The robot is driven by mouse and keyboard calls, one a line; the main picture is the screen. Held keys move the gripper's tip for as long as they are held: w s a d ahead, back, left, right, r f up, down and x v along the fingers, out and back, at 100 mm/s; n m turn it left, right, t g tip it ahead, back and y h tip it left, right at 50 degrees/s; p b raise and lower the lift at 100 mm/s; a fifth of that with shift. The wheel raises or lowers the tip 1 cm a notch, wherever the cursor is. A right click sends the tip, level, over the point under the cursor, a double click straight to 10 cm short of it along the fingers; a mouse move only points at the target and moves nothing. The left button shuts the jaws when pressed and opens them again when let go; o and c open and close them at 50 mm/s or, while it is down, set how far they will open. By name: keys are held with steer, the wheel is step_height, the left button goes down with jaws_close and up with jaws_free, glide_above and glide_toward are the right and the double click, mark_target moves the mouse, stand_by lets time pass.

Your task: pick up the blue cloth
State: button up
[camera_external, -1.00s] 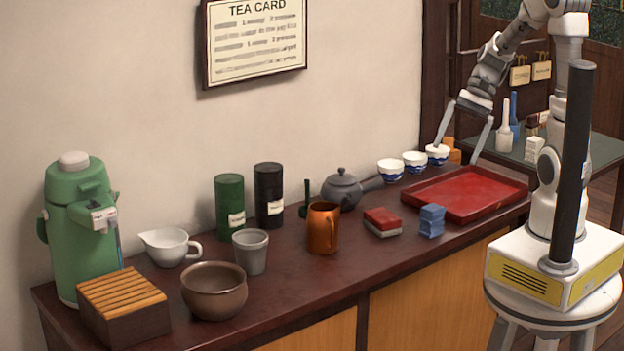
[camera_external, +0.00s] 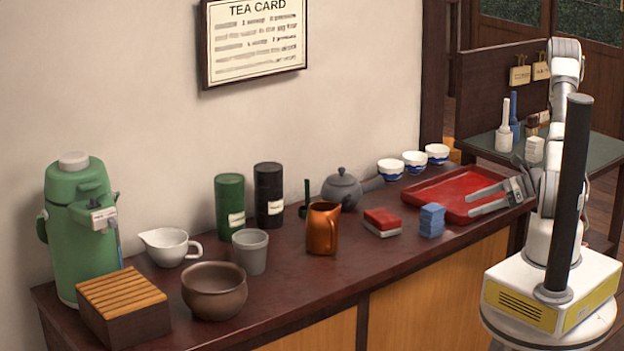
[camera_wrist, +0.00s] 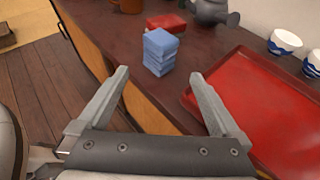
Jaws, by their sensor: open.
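The blue cloth (camera_external: 431,220) is a small folded stack standing near the front edge of the dark counter, left of the red tray. In the wrist view the blue cloth (camera_wrist: 161,51) lies ahead of my gripper (camera_wrist: 160,88), roughly centred between the two fingertips but beyond them. In the external view my gripper (camera_external: 469,203) reaches in from the right over the red tray, fingers pointing left toward the cloth. It is open and empty, apart from the cloth.
The red tray (camera_external: 418,197) lies right of the cloth. A red folded cloth on a grey one (camera_external: 382,222) sits just left of it.

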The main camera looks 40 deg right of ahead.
mark_target(442, 216)
steer(key=b+x, duration=0.1)
steer(key=x, duration=0.9)
steer(key=shift+s+b, duration=0.1)
steer(key=shift+b, duration=0.3)
steer(key=shift+r+b+x, duration=0.1)
steer(key=shift+b+x, duration=0.25)
steer(key=shift+x, duration=1.05)
steer(key=shift+r+b+x, duration=0.15)
steer(key=shift+b+x, duration=0.2)
steer(key=shift+x, duration=1.05)
steer(key=c, duration=1.3)
